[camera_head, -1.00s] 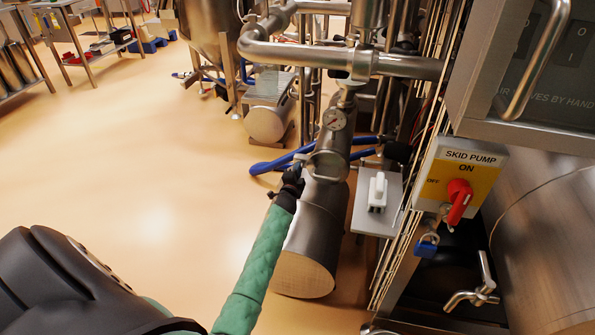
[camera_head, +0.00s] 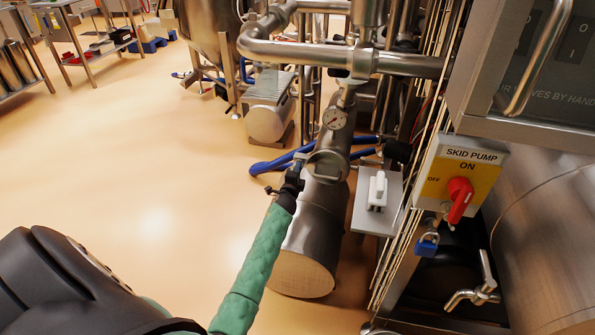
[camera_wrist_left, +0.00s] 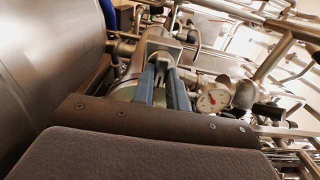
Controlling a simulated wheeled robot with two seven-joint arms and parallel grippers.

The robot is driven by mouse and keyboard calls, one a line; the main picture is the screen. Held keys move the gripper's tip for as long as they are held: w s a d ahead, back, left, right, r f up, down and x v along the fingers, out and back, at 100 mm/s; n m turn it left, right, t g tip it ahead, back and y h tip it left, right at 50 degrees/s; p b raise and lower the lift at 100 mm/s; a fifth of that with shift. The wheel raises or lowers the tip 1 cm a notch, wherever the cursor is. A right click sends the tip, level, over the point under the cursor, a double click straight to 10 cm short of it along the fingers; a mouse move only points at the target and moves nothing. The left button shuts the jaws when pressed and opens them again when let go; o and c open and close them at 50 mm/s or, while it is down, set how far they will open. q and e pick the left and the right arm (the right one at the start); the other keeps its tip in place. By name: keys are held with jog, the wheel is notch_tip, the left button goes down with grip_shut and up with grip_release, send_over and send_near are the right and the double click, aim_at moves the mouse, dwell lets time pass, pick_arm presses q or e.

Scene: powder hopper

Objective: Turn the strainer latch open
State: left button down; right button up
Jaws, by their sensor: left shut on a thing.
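The strainer is a steel cylinder (camera_head: 326,165) with a round clamp-like end, low on the pipework in the middle of the head view. My left gripper (camera_head: 299,162) reaches it from the lower left at its left side. In the left wrist view the blue-grey fingers (camera_wrist_left: 163,72) are shut on a small metal part, which I take as the strainer latch (camera_wrist_left: 162,48), at the strainer's end. The fingers and wrist hide most of the latch, so its exact angle cannot be told. My right gripper is not in view.
A grey plate with a white switch (camera_head: 377,190) and the yellow skid pump box (camera_head: 461,180) stand right. Blue hoses (camera_head: 270,165) lie behind. Floor at left is clear.

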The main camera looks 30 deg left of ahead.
pick_arm(q)
jog(key=c, duration=1.7)
grip_release()
jog(key=shift+s, duration=0.1)
jog(key=v, duration=0.7)
jog(key=shift+s+d, duration=0.2)
jog(key=shift+s, duration=0.05)
